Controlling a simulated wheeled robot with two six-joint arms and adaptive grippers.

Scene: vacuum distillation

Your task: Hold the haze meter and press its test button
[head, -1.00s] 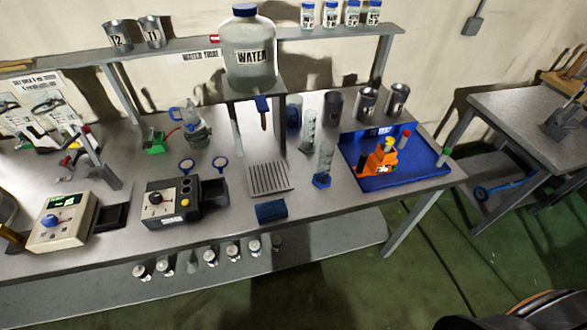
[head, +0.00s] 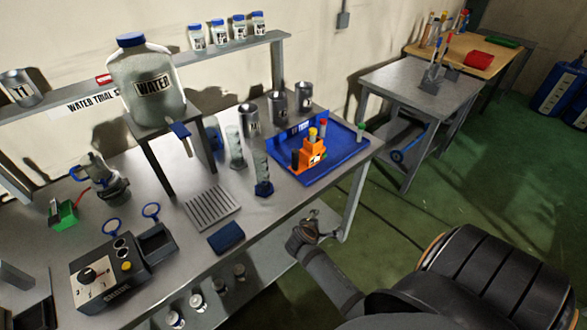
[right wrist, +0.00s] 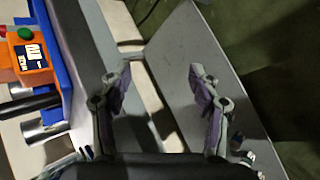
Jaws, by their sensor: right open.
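An orange meter with a small dark screen, which looks like the haze meter (head: 313,157), stands in the blue tray (head: 340,168). It also shows at the left edge of the right wrist view (right wrist: 28,62), partly cut off, with a green button on it. My right gripper (head: 312,226) is in front of the table's right end, to the front of the tray and apart from the meter. In the right wrist view, the right gripper (right wrist: 158,78) has its fingers spread with nothing between them. My left gripper is not in view.
Several coloured-capped vials stand in the tray around the meter. Metal cups (head: 278,106) and glass cylinders (head: 262,176) stand close to its left and back. A black box with a knob (head: 108,270) and a water jug (head: 148,85) are farther left. Green floor lies open to the right.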

